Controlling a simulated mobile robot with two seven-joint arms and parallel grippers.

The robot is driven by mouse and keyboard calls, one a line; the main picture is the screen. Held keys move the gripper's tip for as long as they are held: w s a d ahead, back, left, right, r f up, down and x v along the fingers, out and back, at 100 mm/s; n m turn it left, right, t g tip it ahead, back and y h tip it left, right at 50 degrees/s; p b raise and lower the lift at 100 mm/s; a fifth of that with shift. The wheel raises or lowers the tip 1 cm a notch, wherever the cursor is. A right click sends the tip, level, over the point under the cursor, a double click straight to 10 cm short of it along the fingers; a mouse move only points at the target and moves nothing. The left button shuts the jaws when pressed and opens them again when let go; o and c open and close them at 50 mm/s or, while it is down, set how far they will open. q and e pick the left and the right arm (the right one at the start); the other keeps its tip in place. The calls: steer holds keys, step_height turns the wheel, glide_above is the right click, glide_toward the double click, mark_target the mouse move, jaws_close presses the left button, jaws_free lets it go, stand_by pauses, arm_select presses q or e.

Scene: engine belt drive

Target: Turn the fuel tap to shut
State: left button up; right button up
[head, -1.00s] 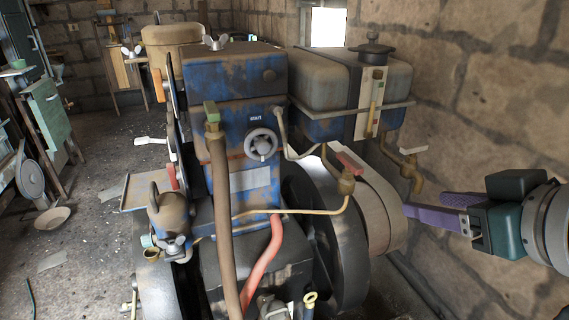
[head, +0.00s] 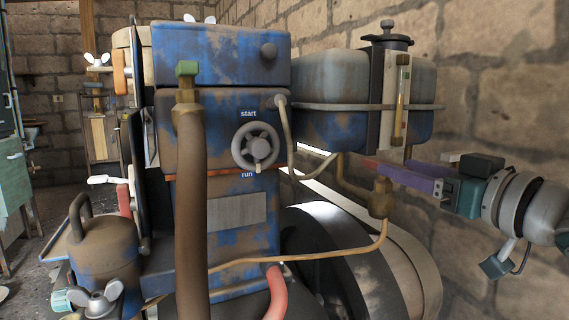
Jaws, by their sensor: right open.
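The fuel tap (head: 380,198) is a brass fitting below the fuel tank, where the thin copper pipe meets it. A red lever (head: 371,165) shows just above it, at the tips of my right gripper's fingers. My right gripper (head: 385,168) has purple fingers and comes in from the right, level with the lever. It is open. I cannot tell whether the lever lies between the fingers or only beside their tips. The fingers partly hide the fittings behind them. My left gripper is not in view.
The blue and grey fuel tank (head: 330,100) is just above the right gripper. A flywheel (head: 330,250) and belt are below it. The blue engine block (head: 222,130) with a handwheel (head: 256,146) stands left. A stone wall (head: 500,80) is close on the right.

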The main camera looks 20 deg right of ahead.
mark_target(367, 158)
steer(key=w, duration=0.7)
steer(key=shift+w+a+b, duration=0.35)
steer(key=shift+w, duration=0.05)
jaws_close()
